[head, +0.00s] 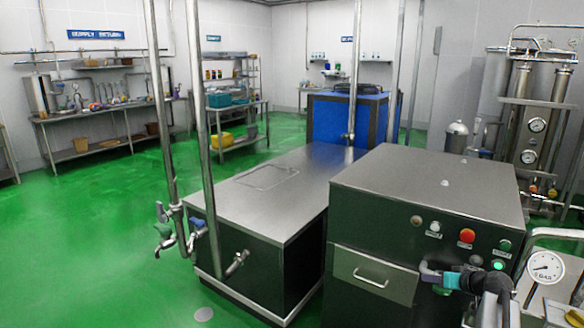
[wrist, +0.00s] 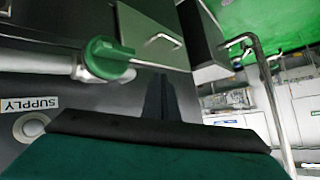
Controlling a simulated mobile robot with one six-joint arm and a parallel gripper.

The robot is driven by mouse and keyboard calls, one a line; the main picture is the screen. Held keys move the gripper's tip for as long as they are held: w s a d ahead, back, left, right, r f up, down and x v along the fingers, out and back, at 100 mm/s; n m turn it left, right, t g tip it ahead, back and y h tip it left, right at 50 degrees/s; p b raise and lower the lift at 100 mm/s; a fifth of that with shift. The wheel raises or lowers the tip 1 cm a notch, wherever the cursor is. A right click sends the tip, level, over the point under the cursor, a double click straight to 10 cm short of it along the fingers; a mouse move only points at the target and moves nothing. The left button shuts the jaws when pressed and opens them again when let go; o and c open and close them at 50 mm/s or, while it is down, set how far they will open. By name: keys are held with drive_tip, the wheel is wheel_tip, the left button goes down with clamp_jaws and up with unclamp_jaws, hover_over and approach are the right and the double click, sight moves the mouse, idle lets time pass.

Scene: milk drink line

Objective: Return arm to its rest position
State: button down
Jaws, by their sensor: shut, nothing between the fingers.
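My gripper (wrist: 160,82) shows in the wrist view as two dark fingers close together above its dark green body. It is shut and empty. A green valve handle (wrist: 108,60) on a pale pipe is left of the fingers, apart from them in the picture. In the head view, my dark wrist and teal gripper part are at the lower right, in front of the steel-topped cabinet (head: 430,180). My fingertips are hard to make out there.
A pressure gauge (head: 545,267) stands close right of my arm. A SUPPLY label (wrist: 30,104) is on the dark panel in the wrist view. A bent metal rail (wrist: 262,75) runs at the right. A low steel-topped unit (head: 310,175) stands left of the cabinet. Green floor (head: 90,230) is clear at left.

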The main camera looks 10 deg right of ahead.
drive_tip(key=s+a+f+n+g+y, duration=0.2)
drive_tip(key=a+f+g, duration=0.2)
drive_tip(key=a+f, duration=1.5)
drive_tip(key=s+a+f+n+g, duration=0.1)
drive_tip(key=s+a+f+g, duration=0.1)
drive_tip(key=s+a+f, duration=0.45)
drive_tip(key=s+a+f+g, duration=0.2)
drive_tip(key=a+f, duration=0.1)
drive_tip(key=a, duration=0.6)
drive_tip(key=s+a+f+g, duration=0.2)
drive_tip(key=s+a+f, duration=0.15)
drive_tip(key=s, duration=0.25)
drive_tip(key=s+a+f+n+g+h, duration=0.1)
drive_tip(key=s+a+f, duration=0.1)
drive_tip(key=s+f, duration=0.3)
drive_tip(key=s+a+f+g, duration=0.2)
drive_tip(key=s+a, duration=0.1)
drive_tip(key=s, duration=0.4)
drive_tip(key=s+d+f+m+g+h, duration=0.1)
drive_tip(key=s+d+h, duration=0.1)
drive_tip(key=s, duration=0.5)
drive_tip(key=s+d+f+m+g+h, duration=0.1)
drive_tip(key=s+d+m+g+h, duration=0.1)
drive_tip(key=s, duration=0.5)
drive_tip(key=shift+s+d, duration=0.4)
drive_tip(key=shift+d, duration=0.4)
